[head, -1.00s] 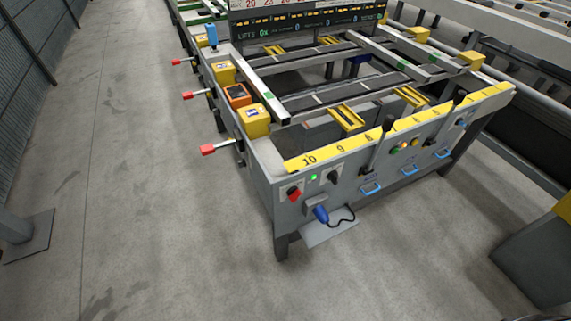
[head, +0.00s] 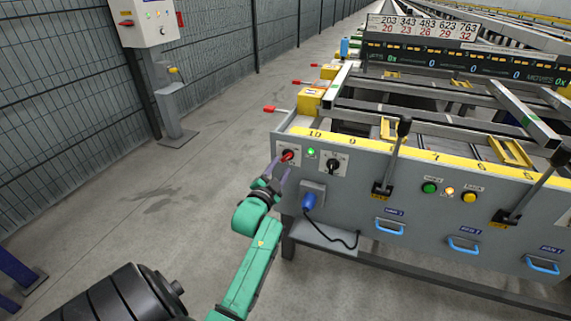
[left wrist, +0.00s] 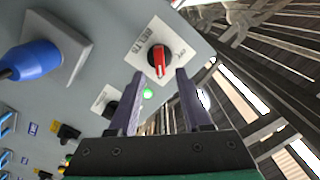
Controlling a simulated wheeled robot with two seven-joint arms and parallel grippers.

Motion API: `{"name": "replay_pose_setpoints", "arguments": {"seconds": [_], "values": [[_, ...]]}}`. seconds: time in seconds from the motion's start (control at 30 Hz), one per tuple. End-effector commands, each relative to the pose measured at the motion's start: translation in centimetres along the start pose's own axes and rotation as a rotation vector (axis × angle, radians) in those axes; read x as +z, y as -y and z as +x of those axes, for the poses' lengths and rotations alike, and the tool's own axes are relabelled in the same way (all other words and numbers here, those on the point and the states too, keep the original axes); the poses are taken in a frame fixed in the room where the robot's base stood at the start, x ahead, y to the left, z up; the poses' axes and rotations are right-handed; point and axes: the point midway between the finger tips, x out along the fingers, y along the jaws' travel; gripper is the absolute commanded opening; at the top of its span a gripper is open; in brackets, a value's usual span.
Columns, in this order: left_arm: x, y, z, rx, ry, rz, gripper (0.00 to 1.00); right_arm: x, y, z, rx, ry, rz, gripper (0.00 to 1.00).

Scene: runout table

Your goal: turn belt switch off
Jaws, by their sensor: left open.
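A rotary switch with a red handle on a black base sits on a white plate at the panel's left end, in the head view (head: 288,156) and the left wrist view (left wrist: 158,60). A black rotary switch (head: 333,165) is to its right; it shows partly behind a finger in the left wrist view (left wrist: 111,108). My left gripper (head: 279,166) is open in front of the red switch. In the left wrist view its fingertips (left wrist: 159,72) lie either side of the red handle; contact cannot be told. My right gripper is out of view.
A lit green lamp (head: 310,152) sits between the switches. A blue plug (head: 309,201) with a black cable is below. Tall black levers (head: 393,155) stick out farther right. Red-tipped handles (head: 275,109) project from the table's left side.

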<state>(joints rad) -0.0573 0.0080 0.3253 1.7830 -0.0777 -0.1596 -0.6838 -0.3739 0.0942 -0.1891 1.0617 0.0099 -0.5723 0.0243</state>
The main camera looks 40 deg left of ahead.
Motion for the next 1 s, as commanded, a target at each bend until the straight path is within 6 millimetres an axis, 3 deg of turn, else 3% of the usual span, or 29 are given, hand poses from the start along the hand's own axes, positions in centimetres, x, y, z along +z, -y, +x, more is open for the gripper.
{"name": "replay_pose_setpoints", "arguments": {"seconds": [0.1,0.2,0.5,0.57,0.63,1.0], "values": [[0.1,-0.1,2.7,-0.001,-0.001,0.000,0.49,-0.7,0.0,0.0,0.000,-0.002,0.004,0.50],[0.1,-0.1,4.0,0.000,0.000,-0.001,0.49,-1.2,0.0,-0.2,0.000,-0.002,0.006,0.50],[0.0,-0.1,4.6,0.002,0.001,0.000,0.49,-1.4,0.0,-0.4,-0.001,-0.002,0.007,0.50],[0.0,-0.1,4.6,0.002,0.001,-0.001,0.30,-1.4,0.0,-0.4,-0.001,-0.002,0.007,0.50],[0.0,-0.1,4.5,0.002,0.001,-0.001,0.03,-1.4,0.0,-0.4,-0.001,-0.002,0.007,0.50],[0.0,-0.1,4.5,0.002,0.001,-0.021,0.00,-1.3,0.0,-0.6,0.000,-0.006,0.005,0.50]]}}
